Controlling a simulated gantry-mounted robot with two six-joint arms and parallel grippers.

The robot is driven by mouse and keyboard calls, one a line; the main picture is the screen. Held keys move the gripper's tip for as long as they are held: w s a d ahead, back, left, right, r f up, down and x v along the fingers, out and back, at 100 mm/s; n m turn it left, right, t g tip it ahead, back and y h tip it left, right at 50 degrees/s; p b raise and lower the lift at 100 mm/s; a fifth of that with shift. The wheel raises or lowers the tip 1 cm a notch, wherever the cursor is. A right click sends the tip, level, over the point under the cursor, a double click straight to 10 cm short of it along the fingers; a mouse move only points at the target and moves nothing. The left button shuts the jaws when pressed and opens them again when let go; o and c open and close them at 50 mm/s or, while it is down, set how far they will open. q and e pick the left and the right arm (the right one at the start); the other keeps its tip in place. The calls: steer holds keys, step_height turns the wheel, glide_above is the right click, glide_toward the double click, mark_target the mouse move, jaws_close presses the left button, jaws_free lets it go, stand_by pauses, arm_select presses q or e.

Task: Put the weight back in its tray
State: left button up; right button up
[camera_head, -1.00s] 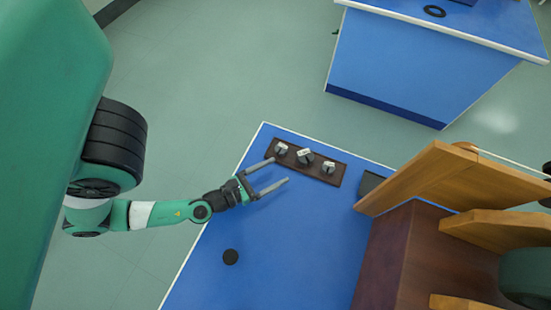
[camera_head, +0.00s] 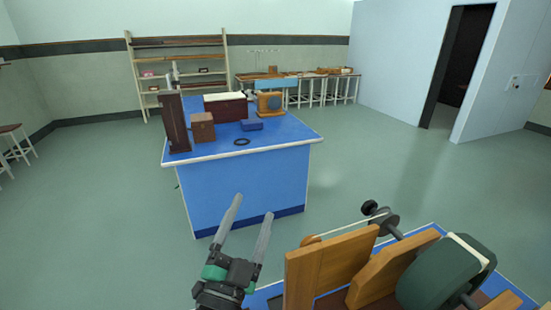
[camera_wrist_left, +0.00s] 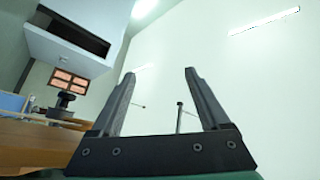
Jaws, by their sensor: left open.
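My left gripper (camera_head: 254,205) is open in the head view, with its two grey fingers apart and nothing between them. It is at the lower middle, left of the wooden apparatus. The left wrist view also shows the open jaws (camera_wrist_left: 159,73), empty, pointing at a pale wall and ceiling. Neither the weight nor its tray shows in the current frames. Only strips of the near blue bench top (camera_head: 262,296) show, beside the wooden apparatus. My right gripper is not in view.
A wooden apparatus (camera_head: 330,265) with a dark green drum (camera_head: 445,272) fills the lower right. Shelves (camera_head: 180,62) stand at the back. The floor to the right is open.

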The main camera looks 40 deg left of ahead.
arm_select(q)
steer(key=s+d+r+n+t+h, duration=0.1)
steer(key=d+r+h, duration=0.3)
steer(key=r, duration=0.4)
steer(key=s+d+r+t+h, duration=0.2)
steer(key=d+r+t+h, duration=0.1)
steer(key=r, duration=0.6)
steer(key=s+d+r+n+t+h, duration=0.1)
steer(key=s+d+r+t+h, duration=0.1)
steer(key=r, duration=0.6)
steer(key=d+t+h, duration=0.1)
steer(key=d+h, duration=0.1)
steer(key=shift+s+d+r+n+t+h, duration=0.25)
steer(key=shift+s+d+n+t+h, duration=0.05)
steer(key=shift+s, duration=0.05)
step_height(320, 180, up, 37)
steer(key=p, duration=3.7)
steer(key=shift+r, duration=0.1)
